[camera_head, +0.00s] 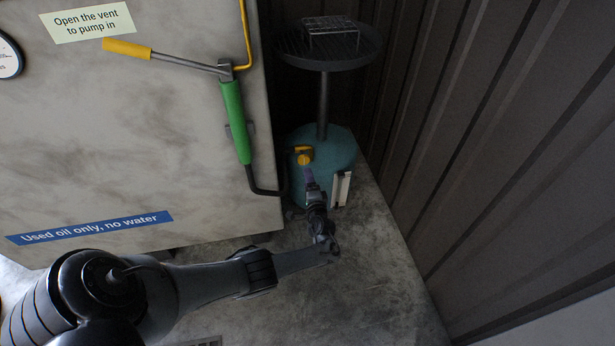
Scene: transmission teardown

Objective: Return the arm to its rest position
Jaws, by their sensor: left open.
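My left arm comes in from the lower left and reaches across the floor to the teal drain tank. My left gripper (309,177) is at the front of the tank, just below a yellow valve handle (303,155). Its jaws are open and seem to hold nothing; whether a fingertip touches the handle I cannot tell. The teal tank (338,150) stands on the floor, with a post rising to a dark round pan. My right gripper is not in view.
A pale cabinet (120,130) with a green pump cylinder (235,122), yellow-gripped lever (127,48) and black hose (262,191) stands left of the tank. A dark corrugated wall (480,130) closes the right side. The pan (300,52) overhangs the tank. Floor (370,290) is clear in front.

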